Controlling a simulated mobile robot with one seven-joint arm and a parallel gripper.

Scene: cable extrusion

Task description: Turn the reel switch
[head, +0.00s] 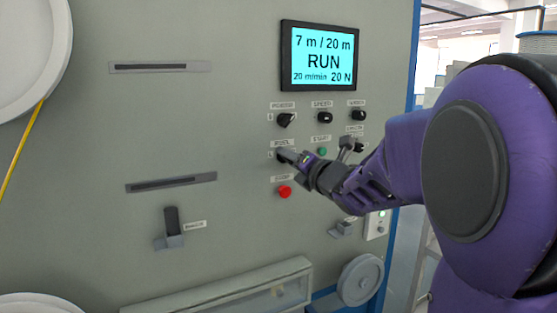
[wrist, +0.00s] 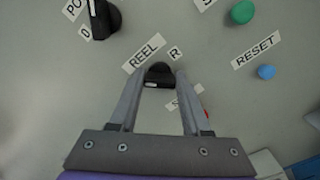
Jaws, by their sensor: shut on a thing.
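The reel switch is a black rotary knob (wrist: 160,74) under a white REEL label (wrist: 143,56), with a small R tag to its right in the wrist view. My gripper (wrist: 160,80) is at the knob, its two grey fingers shut on it from either side. In the head view my gripper (head: 288,157) reaches the panel from the right at the REEL row. The fingers and wrist hide most of the knob there, and I cannot read its exact pointing direction.
A screen (head: 320,56) reads RUN, 7 m / 20 m. Close around are the black power knob (wrist: 105,20), green start button (head: 322,151), blue reset button (wrist: 266,71) and red stop button (head: 285,192). A lever (head: 171,222) sits lower left on the panel.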

